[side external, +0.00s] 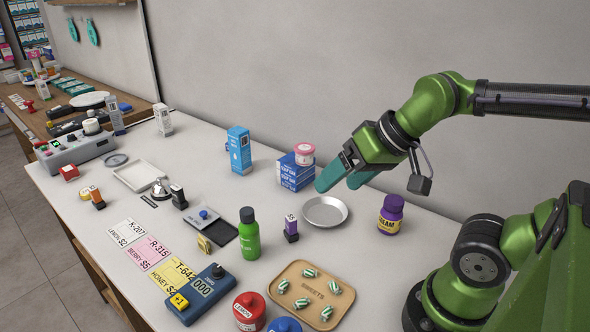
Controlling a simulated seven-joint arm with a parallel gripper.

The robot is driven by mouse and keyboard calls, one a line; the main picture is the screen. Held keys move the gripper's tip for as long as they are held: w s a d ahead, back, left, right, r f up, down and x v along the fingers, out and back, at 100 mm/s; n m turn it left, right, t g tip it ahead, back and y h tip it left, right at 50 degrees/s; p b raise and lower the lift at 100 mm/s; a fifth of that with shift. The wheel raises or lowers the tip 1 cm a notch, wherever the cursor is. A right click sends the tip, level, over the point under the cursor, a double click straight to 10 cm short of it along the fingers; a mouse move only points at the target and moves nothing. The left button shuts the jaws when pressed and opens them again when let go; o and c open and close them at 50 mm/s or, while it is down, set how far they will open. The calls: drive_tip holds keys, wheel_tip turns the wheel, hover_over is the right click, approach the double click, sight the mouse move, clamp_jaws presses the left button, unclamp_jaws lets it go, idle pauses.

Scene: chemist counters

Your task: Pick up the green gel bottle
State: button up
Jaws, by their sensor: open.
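The green gel bottle (249,236) stands upright on the white counter, with a dark cap and a green body. My gripper (338,181) has teal fingers and is open and empty. It hangs above the counter near the metal dish, to the right of the bottle and farther back in the picture, well apart from it. Nothing hides the bottle.
A purple stamp (291,228) and a metal dish (325,211) stand right of the bottle. A sweets tray (311,296), red jar (249,311) and blue scale (204,290) are in front. A purple jar (391,214) and blue boxes (295,171) stand near my gripper.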

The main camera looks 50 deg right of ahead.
sight(246, 210)
drive_tip(key=w+a+n+g+h, duration=0.1)
drive_tip(key=w+a+n+g, duration=0.3)
drive_tip(key=w, duration=0.6)
drive_tip(key=w+a+n+g+h, duration=0.1)
drive_tip(key=w+n+g, duration=0.2)
drive_tip(key=w+n, duration=0.5)
drive_tip(key=f, duration=0.3)
drive_tip(key=w+f+m, duration=0.1)
drive_tip(key=f, duration=0.3)
drive_tip(key=f+m, duration=0.1)
drive_tip(key=f, duration=0.3)
drive_tip(key=shift+w+f, duration=0.15)
drive_tip(key=shift+w, duration=0.1)
drive_tip(key=shift+a+f, duration=0.15)
drive_tip(key=shift+f, duration=1.2)
drive_tip(key=shift+a+f, duration=0.15)
drive_tip(key=shift+f, duration=1.15)
drive_tip(key=c, duration=1.2)
drive_tip(key=shift+r, duration=0.15)
